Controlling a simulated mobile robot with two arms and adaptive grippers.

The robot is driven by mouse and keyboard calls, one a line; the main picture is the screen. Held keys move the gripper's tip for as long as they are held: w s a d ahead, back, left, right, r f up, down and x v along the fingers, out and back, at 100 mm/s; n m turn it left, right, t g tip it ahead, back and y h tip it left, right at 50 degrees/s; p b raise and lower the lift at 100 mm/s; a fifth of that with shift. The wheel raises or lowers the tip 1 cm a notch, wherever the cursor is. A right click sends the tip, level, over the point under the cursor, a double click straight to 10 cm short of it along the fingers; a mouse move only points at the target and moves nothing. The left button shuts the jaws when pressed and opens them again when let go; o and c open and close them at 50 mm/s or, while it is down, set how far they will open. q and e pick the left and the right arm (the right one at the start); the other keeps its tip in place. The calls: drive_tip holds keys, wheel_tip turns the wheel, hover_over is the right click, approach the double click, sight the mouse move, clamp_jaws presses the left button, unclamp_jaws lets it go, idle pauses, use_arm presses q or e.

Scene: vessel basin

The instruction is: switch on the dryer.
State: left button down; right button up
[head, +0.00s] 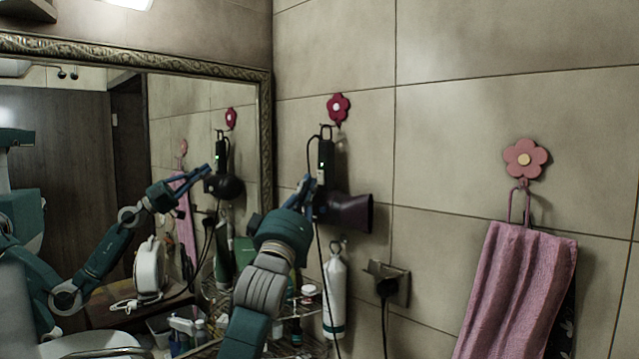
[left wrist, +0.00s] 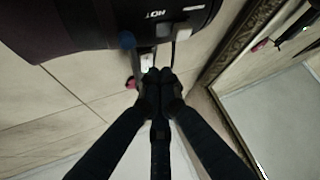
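The dark hair dryer (head: 345,210) hangs on the tiled wall from a red flower hook (head: 338,107), its handle up and its nozzle to the right. A small green light shows on the handle. In the left wrist view the dryer body (left wrist: 110,22) fills the top, with the word HOT and small pale switch parts (left wrist: 147,58) below it. My left gripper (head: 306,183) is at the left side of the handle. Its fingertips (left wrist: 160,76) are together with nothing seen between them, close to the switch area; contact cannot be told. My right gripper is not in view.
A gold-framed mirror (head: 263,130) at left reflects my arm and the dryer. A wall socket with a plug (head: 390,285), a white bottle (head: 334,300) and a wire shelf stand below. A pink towel (head: 515,290) hangs at right. Dryer cords hang down the wall.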

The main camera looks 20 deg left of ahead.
use_arm(q)
drive_tip(key=shift+s, duration=0.1)
drive_tip(key=s, duration=0.1)
drive_tip(key=s+a, duration=0.1)
drive_tip(key=s, duration=0.2)
drive_tip(key=shift+s+a+r, duration=0.25)
drive_tip(key=shift+s+a, duration=0.05)
drive_tip(key=shift+f, duration=0.1)
idle(0.6)
